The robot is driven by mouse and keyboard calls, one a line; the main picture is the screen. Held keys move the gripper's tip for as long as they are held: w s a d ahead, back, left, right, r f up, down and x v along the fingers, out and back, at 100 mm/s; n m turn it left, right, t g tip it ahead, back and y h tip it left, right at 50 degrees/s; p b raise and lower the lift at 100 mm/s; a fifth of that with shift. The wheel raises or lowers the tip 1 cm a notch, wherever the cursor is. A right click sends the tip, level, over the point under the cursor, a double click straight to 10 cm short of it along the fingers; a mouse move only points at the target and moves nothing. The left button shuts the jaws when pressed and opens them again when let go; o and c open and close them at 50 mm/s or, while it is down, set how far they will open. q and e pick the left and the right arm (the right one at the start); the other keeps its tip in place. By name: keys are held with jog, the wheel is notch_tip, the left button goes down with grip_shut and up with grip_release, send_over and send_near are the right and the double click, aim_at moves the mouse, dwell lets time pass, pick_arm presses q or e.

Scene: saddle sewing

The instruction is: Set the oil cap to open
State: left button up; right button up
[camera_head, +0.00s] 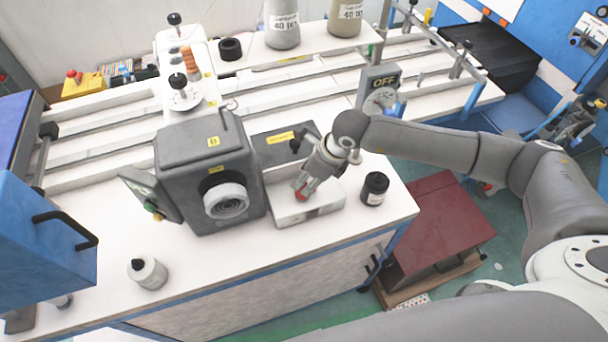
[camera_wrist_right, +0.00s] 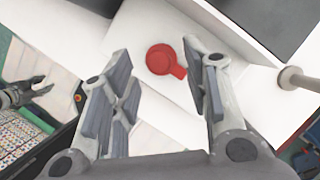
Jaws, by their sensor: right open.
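The oil cap is a small red round cap with a short tab (camera_wrist_right: 161,61). It lies on the white base of the sewing machine, and in the head view it shows as a red spot (camera_head: 302,194) by my right gripper's fingertips. My right gripper (camera_head: 304,187) points down at it, fingers apart. In the right wrist view the cap shows between and beyond the two open fingers (camera_wrist_right: 165,95), nearer the right finger; whether a finger touches it I cannot tell.
The dark grey machine head (camera_head: 205,165) stands left of my right gripper. A black-topped jar (camera_head: 375,188) stands just right of it. An OFF switch box (camera_head: 379,88) stands behind my arm. The table's front middle is clear.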

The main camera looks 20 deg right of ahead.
jog(key=shift+x, duration=1)
jog(key=shift+s+a+f, duration=0.15)
jog(key=shift+f, duration=0.1)
jog(key=shift+c, duration=0.2)
jog(key=shift+c, duration=1.2)
grip_shut()
